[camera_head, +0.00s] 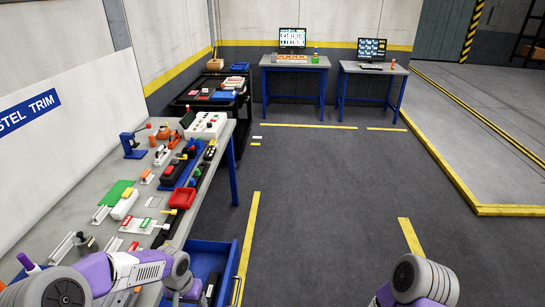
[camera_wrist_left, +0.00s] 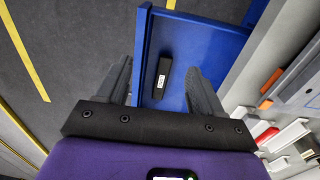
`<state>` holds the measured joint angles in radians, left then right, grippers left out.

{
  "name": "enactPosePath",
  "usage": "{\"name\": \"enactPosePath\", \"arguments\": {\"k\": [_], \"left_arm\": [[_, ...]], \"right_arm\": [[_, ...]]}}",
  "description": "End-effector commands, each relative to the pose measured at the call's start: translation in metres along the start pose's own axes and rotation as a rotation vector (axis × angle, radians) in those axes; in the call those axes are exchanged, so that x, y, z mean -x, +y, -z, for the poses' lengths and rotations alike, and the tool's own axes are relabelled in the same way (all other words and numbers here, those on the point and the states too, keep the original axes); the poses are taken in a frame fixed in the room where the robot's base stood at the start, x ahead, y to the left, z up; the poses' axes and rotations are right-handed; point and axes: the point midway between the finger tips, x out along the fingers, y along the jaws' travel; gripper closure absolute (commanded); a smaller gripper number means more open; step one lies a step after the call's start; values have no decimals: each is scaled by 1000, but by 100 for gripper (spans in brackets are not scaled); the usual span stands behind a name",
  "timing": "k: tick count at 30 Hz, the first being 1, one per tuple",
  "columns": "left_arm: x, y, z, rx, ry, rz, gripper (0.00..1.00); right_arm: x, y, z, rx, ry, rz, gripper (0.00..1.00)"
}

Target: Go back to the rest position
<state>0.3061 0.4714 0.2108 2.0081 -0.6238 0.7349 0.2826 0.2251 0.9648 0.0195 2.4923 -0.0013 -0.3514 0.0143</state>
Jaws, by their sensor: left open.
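My left arm comes in at the lower left of the head view. Its gripper shows in the left wrist view (camera_wrist_left: 160,85), with two dark fingers spread apart and nothing held. Between the fingers, farther down, a black block with a white label (camera_wrist_left: 162,76) lies in an open blue drawer (camera_wrist_left: 205,45). The drawer also shows in the head view (camera_head: 227,258), below the workbench and partly hidden by my left arm. My right arm shows only in part at the lower right of the head view; its gripper is out of the picture.
The workbench (camera_head: 150,205) along the left wall carries tools, a red tray (camera_head: 183,198), a green plate (camera_head: 115,193) and many small parts. A dark cart (camera_head: 213,97) and two desks with monitors stand at the back. The grey floor (camera_head: 320,200) in the middle is clear.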

Motion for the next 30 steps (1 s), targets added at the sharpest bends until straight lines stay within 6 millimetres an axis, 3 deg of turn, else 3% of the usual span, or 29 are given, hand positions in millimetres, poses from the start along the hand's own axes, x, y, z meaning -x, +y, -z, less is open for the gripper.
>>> {"name": "enactPosePath", "arguments": {"k": [1,11,18,24,30], "left_arm": [[-14,12,-5,-5,-11,-36,33],[-85,83,-38,42,-8,-259,33],[-145,135,-94,183,-6,-371,33],[-183,144,-154,316,-1,-314,33],[-239,140,-144,313,17,-319,33]], "right_arm": [[0,0,1,0,2,0,60],[0,0,1,1,3,0,60],[0,0,1,1,2,0,60],[0,0,1,1,3,0,60],[-56,21,3,0,2,0,60]]}}
